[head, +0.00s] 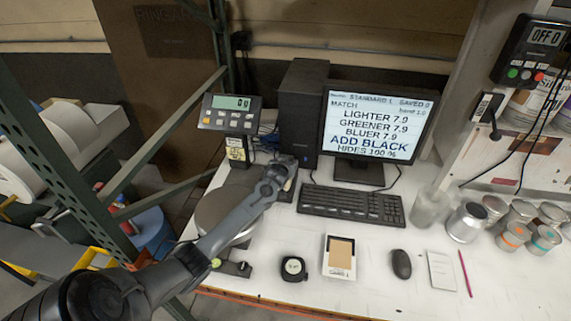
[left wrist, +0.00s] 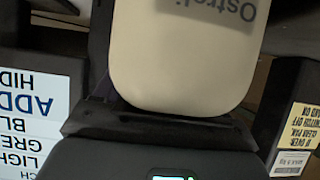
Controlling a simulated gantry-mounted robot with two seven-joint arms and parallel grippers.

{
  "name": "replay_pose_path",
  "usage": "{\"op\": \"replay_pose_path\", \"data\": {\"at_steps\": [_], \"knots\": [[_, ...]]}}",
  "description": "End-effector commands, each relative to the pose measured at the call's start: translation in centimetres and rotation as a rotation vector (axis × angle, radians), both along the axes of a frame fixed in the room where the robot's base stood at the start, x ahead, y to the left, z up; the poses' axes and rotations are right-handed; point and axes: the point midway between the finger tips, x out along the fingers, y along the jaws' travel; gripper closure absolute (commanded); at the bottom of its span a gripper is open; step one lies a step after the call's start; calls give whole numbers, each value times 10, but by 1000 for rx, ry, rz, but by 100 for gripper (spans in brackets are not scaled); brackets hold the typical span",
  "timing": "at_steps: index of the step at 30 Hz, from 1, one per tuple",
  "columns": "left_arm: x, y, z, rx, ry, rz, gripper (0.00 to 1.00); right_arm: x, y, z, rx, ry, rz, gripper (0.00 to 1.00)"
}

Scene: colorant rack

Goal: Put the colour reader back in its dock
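The colour reader (left wrist: 190,50) fills the middle of the left wrist view. It has a rounded cream body with upside-down lettering, and a black part with a lit screen lies at the bottom edge. In the head view only a small pale bit of it (head: 289,163) shows past my left gripper (head: 276,176). My left gripper appears shut on it, left of the keyboard. A dark block (head: 286,193), probably the dock, is mostly hidden under the gripper. I cannot tell whether the reader touches it. My right gripper is out of view.
The monitor (head: 377,123), black computer tower (head: 302,108) and keyboard (head: 352,204) stand close to the gripper. The scale display (head: 231,114) is to the left, above a round pan (head: 212,213). A black puck (head: 293,268), colour card (head: 340,257) and mouse (head: 401,264) lie in front. Cans stand right.

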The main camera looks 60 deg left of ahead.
Motion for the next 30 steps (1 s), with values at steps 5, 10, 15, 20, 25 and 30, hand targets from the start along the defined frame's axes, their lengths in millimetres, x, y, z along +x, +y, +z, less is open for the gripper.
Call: {"op": "replay_pose_path", "data": {"at_steps": [5, 10, 15, 20, 25, 30], "knots": [[0, 0, 0, 0, 0, 0, 4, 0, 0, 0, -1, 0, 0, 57], [0, 0, 0, 0, 0, 0, 4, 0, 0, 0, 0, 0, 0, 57], [0, 0, 2, 0, 0, 0, 4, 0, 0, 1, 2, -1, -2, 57], [-5, -6, 6, 0, 0, -1, 4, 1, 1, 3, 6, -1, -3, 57], [-19, -20, 17, 0, 0, -1, 4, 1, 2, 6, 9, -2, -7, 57], [-36, -38, 31, 0, 0, -2, 4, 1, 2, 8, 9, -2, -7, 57]]}}
